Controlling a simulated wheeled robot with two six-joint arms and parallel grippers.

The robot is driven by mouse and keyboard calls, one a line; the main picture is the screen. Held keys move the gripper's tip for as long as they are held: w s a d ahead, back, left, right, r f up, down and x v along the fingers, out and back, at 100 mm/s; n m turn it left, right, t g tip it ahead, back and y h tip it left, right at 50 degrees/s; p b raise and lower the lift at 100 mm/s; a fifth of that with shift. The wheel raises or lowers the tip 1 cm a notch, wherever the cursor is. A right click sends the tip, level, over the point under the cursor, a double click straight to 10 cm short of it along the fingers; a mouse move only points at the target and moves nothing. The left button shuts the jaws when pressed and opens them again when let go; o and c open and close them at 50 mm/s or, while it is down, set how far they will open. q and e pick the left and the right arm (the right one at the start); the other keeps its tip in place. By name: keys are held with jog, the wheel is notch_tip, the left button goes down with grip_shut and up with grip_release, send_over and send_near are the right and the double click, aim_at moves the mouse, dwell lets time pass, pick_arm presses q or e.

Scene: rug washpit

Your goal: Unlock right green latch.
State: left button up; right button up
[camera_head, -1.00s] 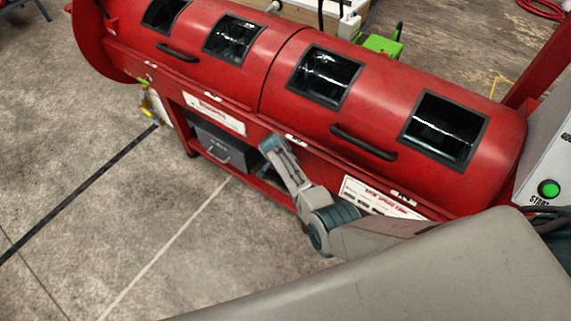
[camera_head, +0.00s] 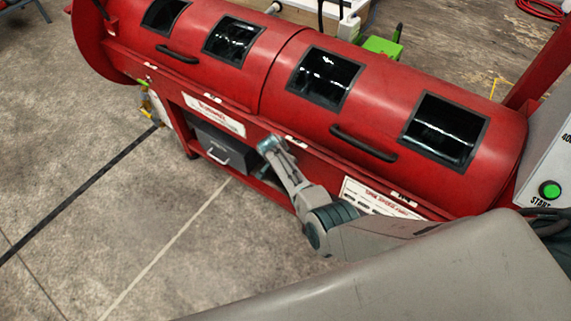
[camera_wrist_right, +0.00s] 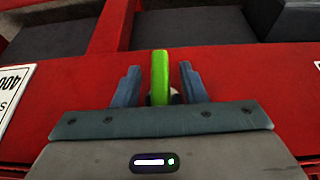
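A green latch (camera_wrist_right: 160,75) stands upright in the right wrist view, against the red body of the machine. My right gripper (camera_wrist_right: 160,85) is open, with one blue-grey finger on each side of the latch and a visible gap on both sides. In the head view my right gripper (camera_head: 268,144) is at the front lower edge of the red machine (camera_head: 390,90), near its middle. The latch cannot be made out there. My left gripper is not in view.
The machine has dark windows (camera_head: 325,77) and black handles (camera_head: 363,143) on its lid. A grey box (camera_head: 222,150) sits in the frame below. A control box with a green start button (camera_head: 549,189) stands at the right. The concrete floor (camera_head: 90,220) in front is clear.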

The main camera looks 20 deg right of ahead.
jog(key=shift+r, duration=0.15)
jog(key=p+v, duration=1)
jog(key=shift+r, duration=0.25)
jog(key=shift+a, duration=0.1)
